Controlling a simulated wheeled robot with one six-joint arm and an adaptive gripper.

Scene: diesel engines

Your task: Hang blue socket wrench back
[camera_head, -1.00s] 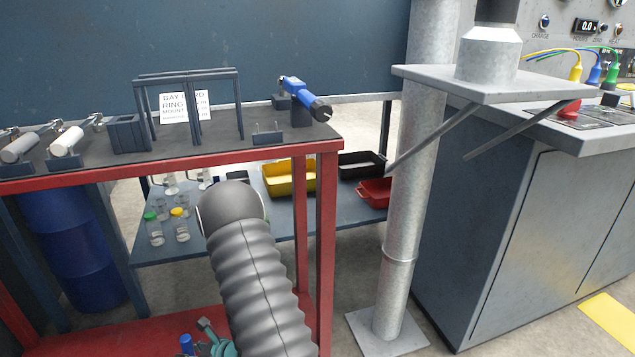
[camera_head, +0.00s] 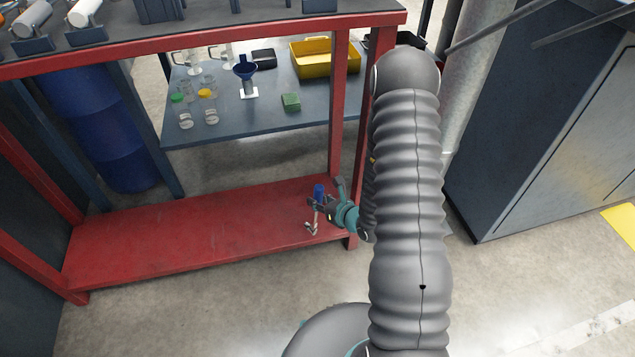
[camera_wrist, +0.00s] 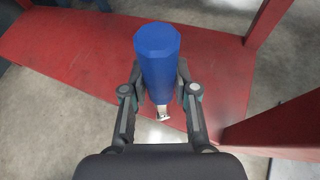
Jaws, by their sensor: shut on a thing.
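The blue socket wrench (camera_wrist: 158,65) has a thick blue handle and a metal end. In the wrist view my gripper (camera_wrist: 160,90) has a finger on each side of the handle and is shut on it. The metal end points down toward my gripper's base in that view. In the head view the wrench's blue handle (camera_head: 319,191) stands upright with metal below it, in my gripper (camera_head: 322,202), over the right end of the red lower shelf (camera_head: 190,225). Whether the wrench touches the shelf I cannot tell. The hanging place for it is not identifiable here.
The red bench's upper top (camera_head: 230,35) is above, with tool holders cut off by the picture's edge. A red leg (camera_head: 338,110) stands close to my gripper. Behind is a blue table (camera_head: 230,125) with jars and a yellow bin (camera_head: 325,60). The lower shelf's left is clear.

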